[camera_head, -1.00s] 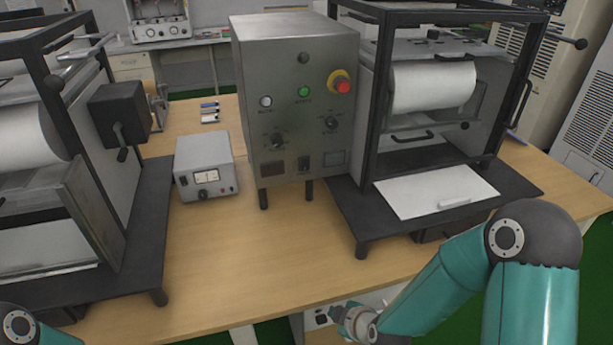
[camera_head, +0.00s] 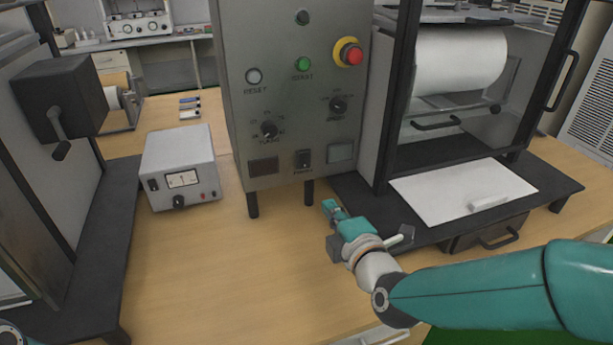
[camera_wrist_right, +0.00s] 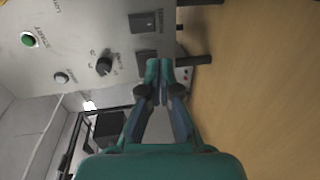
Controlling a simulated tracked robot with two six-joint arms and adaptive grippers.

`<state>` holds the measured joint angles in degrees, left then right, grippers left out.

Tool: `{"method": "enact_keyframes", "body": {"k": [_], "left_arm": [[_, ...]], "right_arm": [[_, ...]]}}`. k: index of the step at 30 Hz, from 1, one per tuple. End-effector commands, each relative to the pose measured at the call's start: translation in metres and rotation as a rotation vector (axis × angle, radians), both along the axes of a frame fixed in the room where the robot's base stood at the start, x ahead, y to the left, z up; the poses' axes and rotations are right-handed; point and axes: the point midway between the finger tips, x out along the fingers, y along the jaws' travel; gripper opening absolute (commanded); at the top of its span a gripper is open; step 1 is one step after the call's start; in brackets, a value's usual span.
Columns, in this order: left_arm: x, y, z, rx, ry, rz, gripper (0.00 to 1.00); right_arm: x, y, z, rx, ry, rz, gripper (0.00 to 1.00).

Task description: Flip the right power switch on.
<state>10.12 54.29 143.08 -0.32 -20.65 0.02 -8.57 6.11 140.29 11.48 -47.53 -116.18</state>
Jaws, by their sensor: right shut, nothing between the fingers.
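My right gripper (camera_head: 329,206) is shut and empty, in front of the box, below and slightly right of the switch in the head view. Its fingertips also show in the right wrist view (camera_wrist_right: 159,70), apart from the switch in the picture. My left gripper is out of view.
The box carries a red emergency button (camera_head: 355,57), a green button (camera_head: 303,64) and two knobs. A grey meter unit (camera_head: 180,150) stands left. A black-framed machine with a dark base (camera_head: 400,222) stands right. The wooden table (camera_head: 235,265) is clear in front.

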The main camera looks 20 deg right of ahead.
Motion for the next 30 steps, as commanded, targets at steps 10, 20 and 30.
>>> {"method": "enact_keyframes", "body": {"k": [10, 20, 30], "left_arm": [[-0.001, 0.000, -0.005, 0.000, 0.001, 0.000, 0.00], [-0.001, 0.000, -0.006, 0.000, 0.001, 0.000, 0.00], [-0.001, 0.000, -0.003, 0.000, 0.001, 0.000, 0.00]], "right_arm": [[-0.006, -0.007, 0.008, -0.009, -0.032, -0.019, 0.00], [0.008, -0.008, 0.006, -0.008, -0.030, -0.022, 0.00], [0.070, -0.007, -0.003, -0.008, -0.029, -0.023, 0.00]]}}
